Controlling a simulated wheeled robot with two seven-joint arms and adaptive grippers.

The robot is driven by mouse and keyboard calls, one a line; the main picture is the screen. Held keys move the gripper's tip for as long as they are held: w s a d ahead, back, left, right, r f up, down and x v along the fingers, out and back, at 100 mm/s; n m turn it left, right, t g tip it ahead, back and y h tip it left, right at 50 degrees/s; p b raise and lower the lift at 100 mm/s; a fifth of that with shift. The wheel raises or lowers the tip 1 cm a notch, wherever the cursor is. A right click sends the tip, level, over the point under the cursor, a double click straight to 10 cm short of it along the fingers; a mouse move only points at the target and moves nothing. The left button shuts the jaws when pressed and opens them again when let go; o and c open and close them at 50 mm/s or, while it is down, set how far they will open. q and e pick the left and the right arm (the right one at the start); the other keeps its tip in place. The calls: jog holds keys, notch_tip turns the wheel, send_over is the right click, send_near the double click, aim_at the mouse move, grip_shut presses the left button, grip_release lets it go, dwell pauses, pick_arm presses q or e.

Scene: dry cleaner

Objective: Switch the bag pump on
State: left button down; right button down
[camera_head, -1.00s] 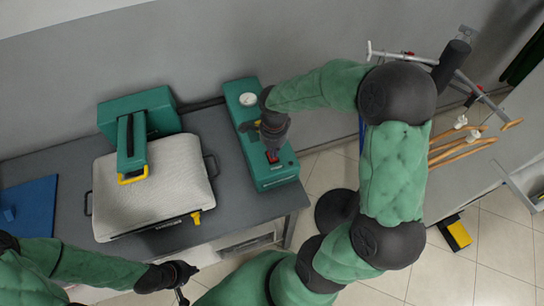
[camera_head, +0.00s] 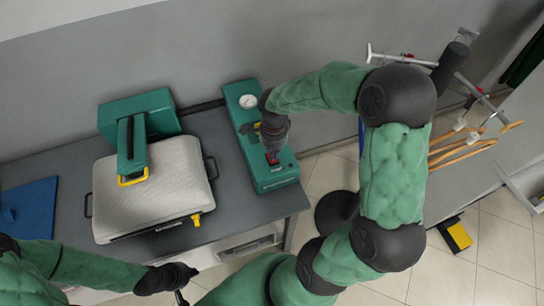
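The bag pump (camera_head: 271,179) is a long green box with a round white gauge (camera_head: 247,100) at its far end. It stands at the right end of the grey table. A small red switch (camera_head: 272,158) shows on its top. My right gripper (camera_head: 272,150) points down over the pump, its tips at or just above the red switch; I cannot tell whether they touch or are open. A yellow part shows beside the gripper, mostly hidden. My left gripper (camera_head: 181,290) is low at the table's front edge, away from the pump, its fingers too small to read.
A green press with a yellow handle (camera_head: 132,180) and a pale padded board (camera_head: 155,190) stands left of the pump. A blue mat (camera_head: 30,208) lies at the far left. Wooden hangers (camera_head: 460,150) hang on a rail at the right. A yellow-and-black object (camera_head: 459,236) is on the tiled floor.

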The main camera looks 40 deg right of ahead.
jog(key=shift+f+b, duration=0.95)
jog(key=shift+f, duration=0.15)
dwell(1.0)
jog(key=shift+r+p, duration=2.3)
jog(key=shift+r, duration=1.25)
